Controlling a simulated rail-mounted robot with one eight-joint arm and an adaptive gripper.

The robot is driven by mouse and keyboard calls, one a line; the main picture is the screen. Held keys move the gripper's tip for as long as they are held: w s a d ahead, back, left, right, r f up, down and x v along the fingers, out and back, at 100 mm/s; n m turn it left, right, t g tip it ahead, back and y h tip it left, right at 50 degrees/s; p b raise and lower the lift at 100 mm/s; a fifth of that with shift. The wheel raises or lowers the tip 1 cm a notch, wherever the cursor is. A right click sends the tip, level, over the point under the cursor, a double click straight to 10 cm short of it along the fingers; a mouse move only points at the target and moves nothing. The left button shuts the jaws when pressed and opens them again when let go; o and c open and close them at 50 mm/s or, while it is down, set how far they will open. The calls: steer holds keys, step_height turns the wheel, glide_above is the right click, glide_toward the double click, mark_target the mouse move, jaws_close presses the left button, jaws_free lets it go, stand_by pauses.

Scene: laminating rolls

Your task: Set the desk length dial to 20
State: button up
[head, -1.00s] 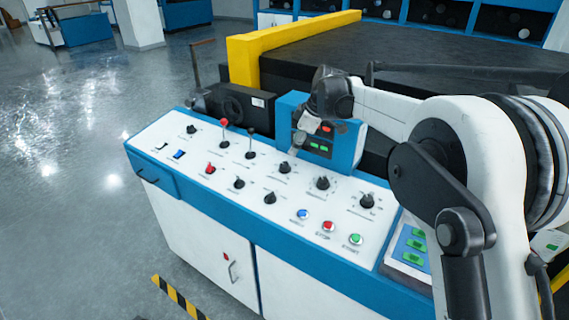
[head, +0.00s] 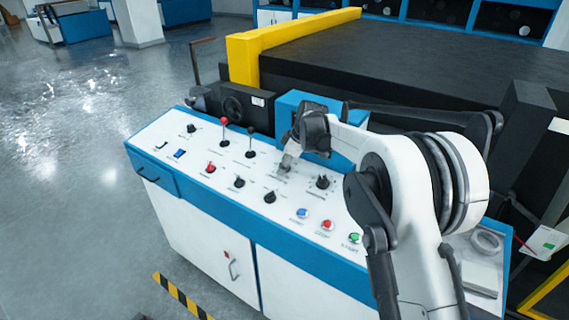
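The white sloped control panel (head: 200,160) carries several black dials, with labels too small to read, so I cannot tell which is the desk length dial or its setting. My gripper (head: 286,166) points down at the back row of the panel. It covers the spot of one black dial there; whether it touches that dial, and whether its fingers are open, I cannot tell. Another black dial (head: 323,182) stands just right of it. Further dials show at the front row (head: 270,197), beside it (head: 239,182) and at the far left (head: 192,128).
Two upright levers, one red-topped (head: 224,122) and one black (head: 250,132), stand left of my gripper. Blue (head: 302,213), red (head: 327,225) and green (head: 354,238) buttons line the front. A blue box (head: 290,103) stands behind my gripper. My arm hides the panel's right part.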

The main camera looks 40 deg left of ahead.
steer(key=shift+c, duration=0.3)
steer(key=c, duration=0.9)
steer(key=shift+b, duration=0.35)
steer(key=m+b, duration=0.1)
steer(key=m, duration=0.1)
steer(key=m+t+b, duration=0.1)
steer(key=m+b, duration=0.1)
steer(key=shift+s+f+t+y, duration=0.1)
steer(key=shift+f+t+y, duration=0.1)
steer(key=shift+t+y, duration=0.1)
steer(key=m+t+b, duration=0.2)
steer(key=m+b, duration=0.2)
steer(key=m, duration=0.1)
steer(key=m+t+h+b, duration=0.1)
steer(key=m, duration=0.2)
steer(key=m+t+h+b, duration=0.1)
steer(key=m, duration=0.2)
steer(key=shift+s+a+r+m+t, duration=0.1)
steer(key=shift+m+t, duration=0.2)
steer(key=shift+m, duration=0.1)
steer(key=m+h, duration=0.1)
steer(key=m, duration=0.2)
steer(key=m+t+h+b, duration=0.1)
steer(key=m, duration=0.1)
steer(key=shift+r+m+h, duration=0.1)
steer(key=shift+m+h, duration=0.2)
steer(key=shift+m, duration=0.1)
